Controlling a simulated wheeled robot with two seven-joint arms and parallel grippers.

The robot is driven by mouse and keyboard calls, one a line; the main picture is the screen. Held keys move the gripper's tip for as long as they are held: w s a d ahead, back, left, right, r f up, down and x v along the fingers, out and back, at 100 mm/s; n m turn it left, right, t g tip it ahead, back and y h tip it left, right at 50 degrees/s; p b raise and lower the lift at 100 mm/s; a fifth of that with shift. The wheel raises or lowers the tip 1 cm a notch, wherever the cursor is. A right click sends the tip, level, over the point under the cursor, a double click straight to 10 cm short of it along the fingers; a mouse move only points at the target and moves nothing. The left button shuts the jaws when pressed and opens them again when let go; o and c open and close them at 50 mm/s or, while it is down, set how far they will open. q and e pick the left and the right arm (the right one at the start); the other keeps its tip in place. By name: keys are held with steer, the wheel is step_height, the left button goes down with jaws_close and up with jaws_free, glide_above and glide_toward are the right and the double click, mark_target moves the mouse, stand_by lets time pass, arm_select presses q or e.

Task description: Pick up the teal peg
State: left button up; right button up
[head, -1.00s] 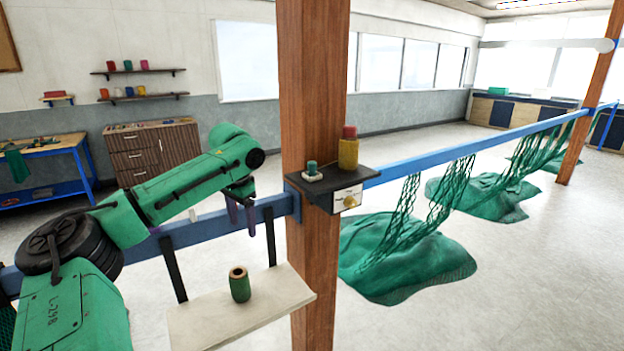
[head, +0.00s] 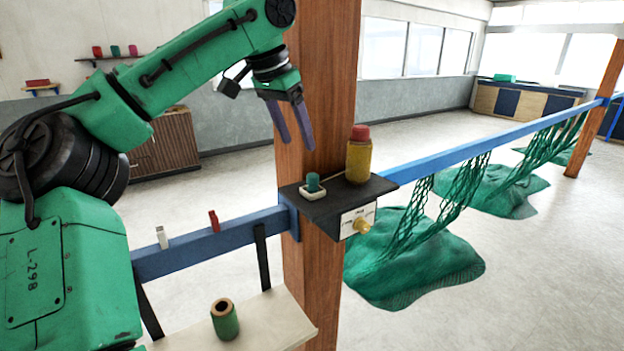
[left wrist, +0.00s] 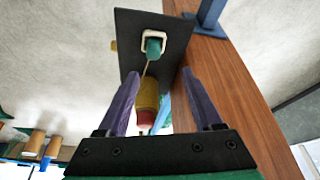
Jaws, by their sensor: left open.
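The teal peg (head: 313,182) stands upright in a small white holder (head: 312,192) on the dark shelf (head: 340,203) fixed to the wooden post. My left gripper (head: 294,143) is open and empty, above and a little left of the peg in the head view, its purple fingers pointing down. In the left wrist view, the peg (left wrist: 153,47) and its white holder lie beyond the fingertips of the gripper (left wrist: 160,78), roughly between them in the picture. My right gripper is not in view.
A yellow bottle with a red cap (head: 358,158) stands beside the peg on the shelf. The wooden post (head: 318,60) rises right behind. A blue rail (head: 450,160) runs past it. A green tube (head: 225,319) stands on a pale lower shelf.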

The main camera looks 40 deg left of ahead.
mark_target(310, 175)
arm_select(q)
steer(key=f, duration=0.2)
steer(key=w+d+f+p, duration=0.1)
steer(key=f, duration=0.3)
steer(key=shift+w+d+f+p, duration=0.2)
steer(key=shift+w+d+p, duration=0.1)
steer(key=shift+p, duration=0.1)
steer(key=f, duration=0.1)
steer(key=w+f, duration=0.1)
steer(key=f+p, duration=0.1)
steer(key=shift+w+a+f, duration=0.1)
steer(key=shift+w+a, duration=0.3)
steer(key=shift+d+f, duration=0.1)
steer(key=shift+f, duration=0.05)
steer(key=shift+s+d, duration=0.15)
steer(key=shift+s, duration=0.1)
steer(key=shift+s+d+r, duration=0.1)
steer(key=shift+r, duration=0.1)
steer(key=shift+c, duration=0.6)
steer(key=c, duration=0.5)
jaws_close()
steer(key=shift+f, duration=0.1)
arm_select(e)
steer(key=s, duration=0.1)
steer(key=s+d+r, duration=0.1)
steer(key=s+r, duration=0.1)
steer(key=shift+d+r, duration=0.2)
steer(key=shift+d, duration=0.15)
